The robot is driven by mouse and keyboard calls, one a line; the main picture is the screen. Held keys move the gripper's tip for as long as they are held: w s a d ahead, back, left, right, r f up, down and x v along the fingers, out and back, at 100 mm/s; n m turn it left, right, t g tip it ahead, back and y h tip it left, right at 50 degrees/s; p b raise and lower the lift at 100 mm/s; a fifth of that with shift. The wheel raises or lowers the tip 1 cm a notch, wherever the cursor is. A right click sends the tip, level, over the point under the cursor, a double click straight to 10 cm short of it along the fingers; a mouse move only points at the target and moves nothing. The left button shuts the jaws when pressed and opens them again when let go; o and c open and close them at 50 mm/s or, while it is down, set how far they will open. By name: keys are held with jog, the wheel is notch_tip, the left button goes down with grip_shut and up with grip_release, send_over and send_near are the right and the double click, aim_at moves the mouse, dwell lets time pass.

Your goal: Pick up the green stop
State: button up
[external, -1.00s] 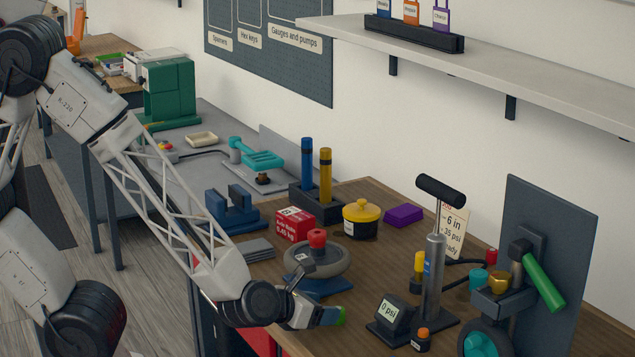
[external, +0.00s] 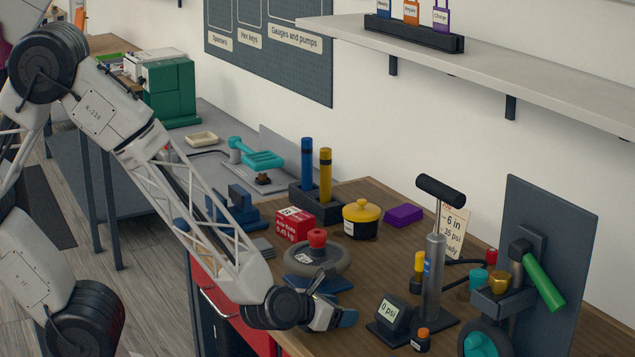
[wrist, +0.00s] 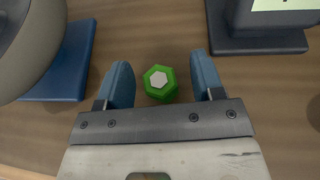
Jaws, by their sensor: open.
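The green stop (wrist: 159,84) is a small green hexagonal piece with a pale grey hexagonal top. In the wrist view it stands on the wooden bench between the two blue-grey fingers of my gripper (wrist: 160,62). The fingers are open, with a visible gap on each side of the stop. In the external view my gripper (external: 343,316) is low over the bench's front edge, left of the 0 psi gauge. The stop is hidden behind my gripper there.
The 0 psi gauge (external: 390,314) stands close to the right of my gripper. A grey wheel (external: 318,262) with a red knob sits on a blue base (wrist: 72,62) to the left. The pump (external: 433,280) and an orange-capped bottle (external: 422,341) stand farther right.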

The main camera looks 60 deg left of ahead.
jog(key=c, duration=1)
jog(key=shift+r, duration=0.1)
jog(key=shift+r, duration=4.9)
